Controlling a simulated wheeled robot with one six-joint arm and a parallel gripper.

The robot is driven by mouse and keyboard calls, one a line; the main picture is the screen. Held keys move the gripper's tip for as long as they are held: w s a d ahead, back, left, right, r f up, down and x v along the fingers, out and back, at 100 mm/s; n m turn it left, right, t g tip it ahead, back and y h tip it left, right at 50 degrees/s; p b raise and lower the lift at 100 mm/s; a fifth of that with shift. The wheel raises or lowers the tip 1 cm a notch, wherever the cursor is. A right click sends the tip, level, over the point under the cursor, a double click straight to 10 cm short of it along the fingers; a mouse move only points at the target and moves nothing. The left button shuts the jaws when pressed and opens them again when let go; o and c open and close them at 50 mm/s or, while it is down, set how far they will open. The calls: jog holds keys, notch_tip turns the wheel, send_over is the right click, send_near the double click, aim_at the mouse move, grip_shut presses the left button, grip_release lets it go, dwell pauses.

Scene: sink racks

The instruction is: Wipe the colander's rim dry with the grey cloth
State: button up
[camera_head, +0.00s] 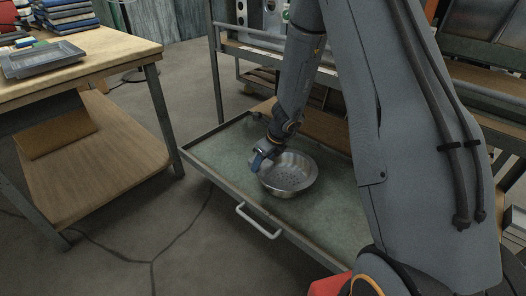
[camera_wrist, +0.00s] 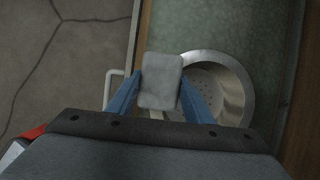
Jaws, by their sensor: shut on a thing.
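The colander (camera_head: 290,176) is a round metal bowl with small holes, upright on the green cart tray. In the wrist view the colander (camera_wrist: 232,88) lies to the right, its left side partly hidden. My gripper (camera_wrist: 160,84) is shut on the grey cloth (camera_wrist: 162,80), a folded pad between the two blue fingers. In the head view my gripper (camera_head: 259,161) is at the colander's left rim, and the cloth is hard to make out there. The cloth overlaps the colander's left edge in the wrist view; I cannot tell whether it touches the rim.
The tray (camera_head: 222,153) has a raised metal edge and a white front handle (camera_head: 258,221). Its surface left of the colander is clear. A wooden workbench (camera_head: 110,43) with a grey tray (camera_head: 42,59) and stacked blue items (camera_head: 66,14) stands at left. Open floor lies between.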

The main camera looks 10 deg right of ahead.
jog(key=shift+r+p, duration=1.5)
jog(key=shift+p, duration=0.2)
